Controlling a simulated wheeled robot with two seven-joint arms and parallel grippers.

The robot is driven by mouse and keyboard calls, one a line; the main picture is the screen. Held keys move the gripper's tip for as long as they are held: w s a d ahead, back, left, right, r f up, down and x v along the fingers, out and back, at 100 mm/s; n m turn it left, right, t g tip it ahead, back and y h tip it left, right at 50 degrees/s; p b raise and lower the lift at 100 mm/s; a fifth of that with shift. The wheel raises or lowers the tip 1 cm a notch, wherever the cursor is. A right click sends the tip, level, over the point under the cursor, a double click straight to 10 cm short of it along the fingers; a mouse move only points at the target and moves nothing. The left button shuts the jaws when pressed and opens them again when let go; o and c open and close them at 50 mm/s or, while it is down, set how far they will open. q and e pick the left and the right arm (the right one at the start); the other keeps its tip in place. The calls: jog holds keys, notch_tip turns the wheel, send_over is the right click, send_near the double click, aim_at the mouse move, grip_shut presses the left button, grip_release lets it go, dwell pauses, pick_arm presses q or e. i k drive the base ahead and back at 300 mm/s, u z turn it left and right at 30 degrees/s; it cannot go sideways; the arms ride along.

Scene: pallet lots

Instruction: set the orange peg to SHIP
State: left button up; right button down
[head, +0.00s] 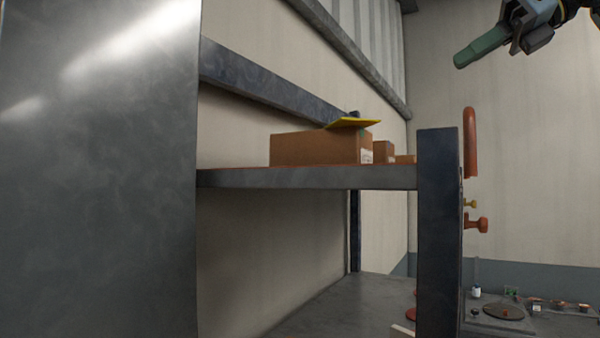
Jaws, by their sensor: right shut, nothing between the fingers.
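An orange peg (477,224) with a round head sticks out sideways from the right side of the dark grey post (437,230). I see the post at an angle, so the face that carries the peg is mostly hidden and no SHIP marking can be read. My right gripper (466,58) is at the top right, its green fingers shut and empty, pointing left and down. It is well above the peg and apart from it. My left gripper is out of view.
A shelf (300,178) holds cardboard boxes (315,149) and a yellow sheet (352,123). A large grey panel (100,170) fills the left. Small items lie on the lower surface at right.

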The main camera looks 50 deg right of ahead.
aim_at(481, 224)
jog(key=k, duration=1)
